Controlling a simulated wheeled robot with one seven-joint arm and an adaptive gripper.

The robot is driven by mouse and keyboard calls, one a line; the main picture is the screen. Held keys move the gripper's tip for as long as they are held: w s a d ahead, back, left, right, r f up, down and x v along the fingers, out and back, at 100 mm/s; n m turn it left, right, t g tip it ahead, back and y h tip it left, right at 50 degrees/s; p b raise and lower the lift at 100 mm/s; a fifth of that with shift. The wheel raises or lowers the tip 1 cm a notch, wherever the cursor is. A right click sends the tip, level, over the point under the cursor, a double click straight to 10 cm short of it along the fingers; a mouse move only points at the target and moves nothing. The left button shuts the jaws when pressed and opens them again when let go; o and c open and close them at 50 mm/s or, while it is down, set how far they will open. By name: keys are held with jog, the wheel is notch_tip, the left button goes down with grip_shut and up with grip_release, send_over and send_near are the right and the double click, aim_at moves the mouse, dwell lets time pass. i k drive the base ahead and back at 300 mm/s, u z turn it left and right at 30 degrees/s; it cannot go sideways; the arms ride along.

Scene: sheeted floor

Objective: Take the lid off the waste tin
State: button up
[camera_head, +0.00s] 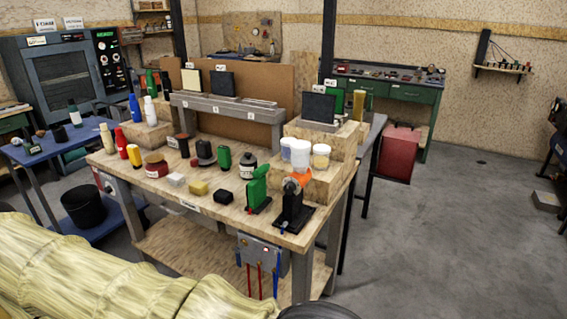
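No tin in view can be read as marked for waste. A short red tin (156,165) with a brownish top stands at the left of the wooden workbench (225,200), and it may be the waste tin. A dark tin (205,153) and a dark jar with a white label (247,166) stand upright farther right on the same bench. Whether the red tin's top is a separate lid is too small to tell. My gripper's fingers are not in view. A pale yellow sleeved part, which looks like my arm, covers the lower left.
The bench also holds yellow and red bottles (134,155), a green can (224,157), white-lidded jars (300,154) and a black clamp-like stand (291,208) at its front right corner. A black bucket (83,209) sits left.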

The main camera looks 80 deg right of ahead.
aim_at(248, 158)
jog(key=k, duration=0.3)
jog(key=z, duration=0.7)
